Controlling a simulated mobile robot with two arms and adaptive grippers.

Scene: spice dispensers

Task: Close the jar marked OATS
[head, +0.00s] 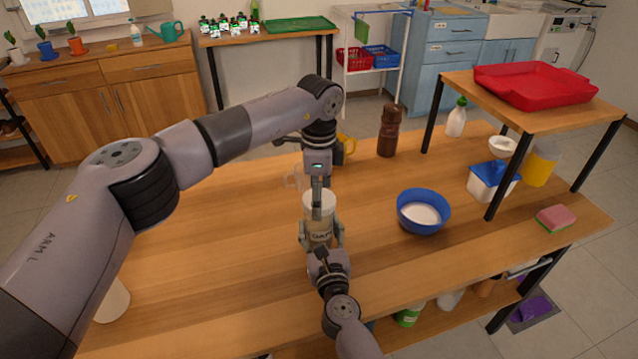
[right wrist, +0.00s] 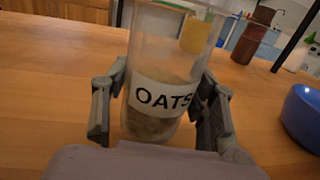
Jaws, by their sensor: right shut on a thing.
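The OATS jar (head: 318,232) stands upright on the wooden table near its middle. It is clear, with a white label and grainy contents low inside, as the right wrist view (right wrist: 158,98) shows. My right gripper (head: 321,238) is shut around the jar's lower part, one finger on each side. My left gripper (head: 317,203) points down in front of the jar's top in the head view. Its fingers are seen nearly edge-on, so I cannot tell whether they are open or shut. The jar's rim is partly hidden, and I cannot make out a separate lid.
A blue bowl (head: 423,212) with white contents stands right of the jar. A raised shelf with a red tray (head: 534,85) is at right. The table's left part is mostly clear.

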